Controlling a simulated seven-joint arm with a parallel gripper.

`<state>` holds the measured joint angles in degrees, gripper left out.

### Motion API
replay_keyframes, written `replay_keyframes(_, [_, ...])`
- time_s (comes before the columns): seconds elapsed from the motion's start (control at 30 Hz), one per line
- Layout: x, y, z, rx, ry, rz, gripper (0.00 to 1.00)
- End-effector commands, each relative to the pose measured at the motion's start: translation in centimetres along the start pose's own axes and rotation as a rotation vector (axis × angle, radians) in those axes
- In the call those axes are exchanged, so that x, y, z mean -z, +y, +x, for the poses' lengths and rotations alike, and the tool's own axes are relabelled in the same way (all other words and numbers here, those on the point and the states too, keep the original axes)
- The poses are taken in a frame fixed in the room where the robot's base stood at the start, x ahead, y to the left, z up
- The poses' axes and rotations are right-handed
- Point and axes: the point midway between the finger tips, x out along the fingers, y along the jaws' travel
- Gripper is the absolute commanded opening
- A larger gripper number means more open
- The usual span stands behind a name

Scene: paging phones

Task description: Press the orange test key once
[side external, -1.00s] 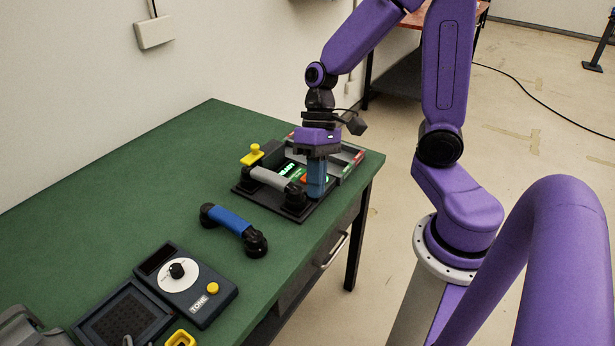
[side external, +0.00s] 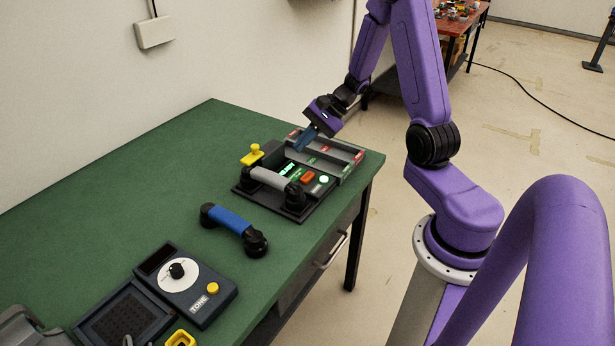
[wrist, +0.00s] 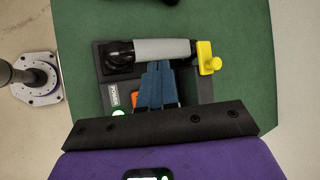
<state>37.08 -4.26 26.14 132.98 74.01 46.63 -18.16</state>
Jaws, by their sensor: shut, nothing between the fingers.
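The orange test key (side external: 307,177) is on the dark paging phone base (side external: 267,205), beside a lit round green lamp (side external: 324,179). In the wrist view the orange key (wrist: 137,97) is partly covered by my fingers. My gripper (side external: 299,148) is shut, its blue fingers together and empty. It is tilted above the back part of the base, behind the orange key and apart from it. In the wrist view the gripper (wrist: 157,68) points toward the grey handset (wrist: 163,49). A lit green display (side external: 286,168) shows behind the handset, its text too small to read.
A yellow knob (side external: 252,153) stands at the base's left corner. A blue handset (side external: 234,225) and a TONE box (side external: 186,283) lie on the green table (side external: 120,200). Bare table lies to the left.

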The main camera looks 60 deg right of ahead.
Motion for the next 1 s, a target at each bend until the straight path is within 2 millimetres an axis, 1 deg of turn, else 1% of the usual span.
replay_keyframes(0.03, [1.2, 0.1, -0.3, 0.026, 0.020, 0.046, 0.00])
replay_keyframes(0.1, [2.4, 0.1, -0.8, 0.058, 0.043, 0.095, 0.00])
replay_keyframes(0.2, [3.6, 0.2, -1.2, 0.088, 0.065, 0.144, 0.00])
replay_keyframes(0.3, [4.3, 0.3, -1.5, 0.105, 0.078, 0.169, 0.00])
replay_keyframes(0.77, [4.6, 0.4, -1.4, 0.110, 0.081, 0.177, 0.00])
replay_keyframes(0.87, [4.9, 0.7, -1.0, 0.109, 0.080, 0.178, 0.00])
replay_keyframes(1.0, [5.5, 1.5, 0.1, 0.109, 0.079, 0.181, 0.00])
